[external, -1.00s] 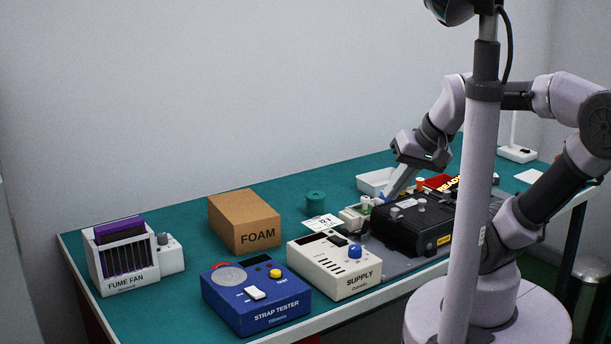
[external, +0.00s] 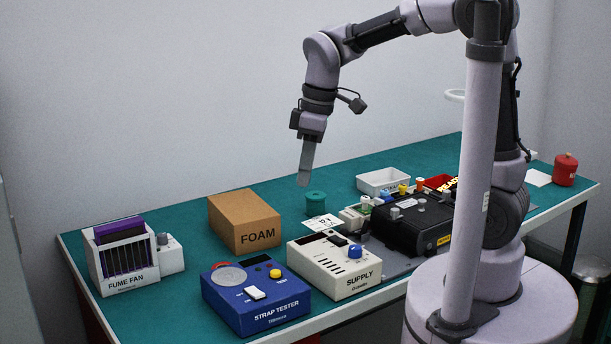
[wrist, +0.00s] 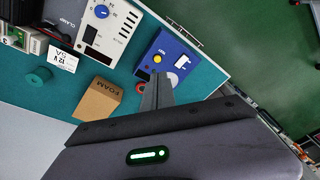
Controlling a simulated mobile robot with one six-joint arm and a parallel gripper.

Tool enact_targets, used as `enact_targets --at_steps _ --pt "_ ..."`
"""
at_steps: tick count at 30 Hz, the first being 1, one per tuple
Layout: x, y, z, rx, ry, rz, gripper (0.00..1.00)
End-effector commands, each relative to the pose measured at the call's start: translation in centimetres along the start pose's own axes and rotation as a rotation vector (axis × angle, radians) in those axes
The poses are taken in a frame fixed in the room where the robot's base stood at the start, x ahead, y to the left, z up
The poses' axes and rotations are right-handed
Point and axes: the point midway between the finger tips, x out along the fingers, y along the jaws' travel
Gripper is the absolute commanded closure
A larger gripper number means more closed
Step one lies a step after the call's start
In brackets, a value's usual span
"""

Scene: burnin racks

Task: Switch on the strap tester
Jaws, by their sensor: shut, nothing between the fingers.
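The strap tester (external: 256,318) is a blue box at the front left of the bench, with a white rocker switch (external: 255,293), a yellow TEST button (external: 275,273) and a round metal plate (external: 229,276) on top. The strap tester also shows in the wrist view (wrist: 181,46), partly behind my fingers. My gripper (external: 303,184) is shut and empty, pointing down, high above the bench behind the supply and right of the foam box. In the wrist view my gripper (wrist: 158,80) has its fingers together. Which way the switch is set is too small to tell.
A white supply unit (external: 368,284) stands right of the tester, with a black clamp unit (external: 400,240) beyond it. The foam box (external: 230,225) stands behind the tester. The fume fan (external: 130,285) is at the far left. A green spool (external: 316,202) sits near the middle.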

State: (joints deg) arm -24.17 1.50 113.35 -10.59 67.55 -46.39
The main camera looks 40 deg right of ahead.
Motion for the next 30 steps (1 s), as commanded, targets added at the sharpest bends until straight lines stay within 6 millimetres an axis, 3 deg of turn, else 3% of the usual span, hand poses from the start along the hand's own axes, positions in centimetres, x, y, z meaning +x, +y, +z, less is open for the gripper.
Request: enact_targets --at_steps 1,3,6,9,23,30 --pt "1.1 -1.3 -2.5 -0.148 -0.059 -0.028 1.0" --pt "3.3 -2.9 -5.0 -0.347 -0.121 -0.06 1.0" --pt "6.2 -5.1 -7.3 -0.557 -0.184 -0.099 1.0" --pt "8.0 -6.4 -8.3 -0.674 -0.217 -0.123 1.0" --pt "9.4 -6.9 -8.4 -0.717 -0.228 -0.131 1.0" --pt "14.2 -7.0 -7.1 -0.715 -0.23 -0.133 1.0"
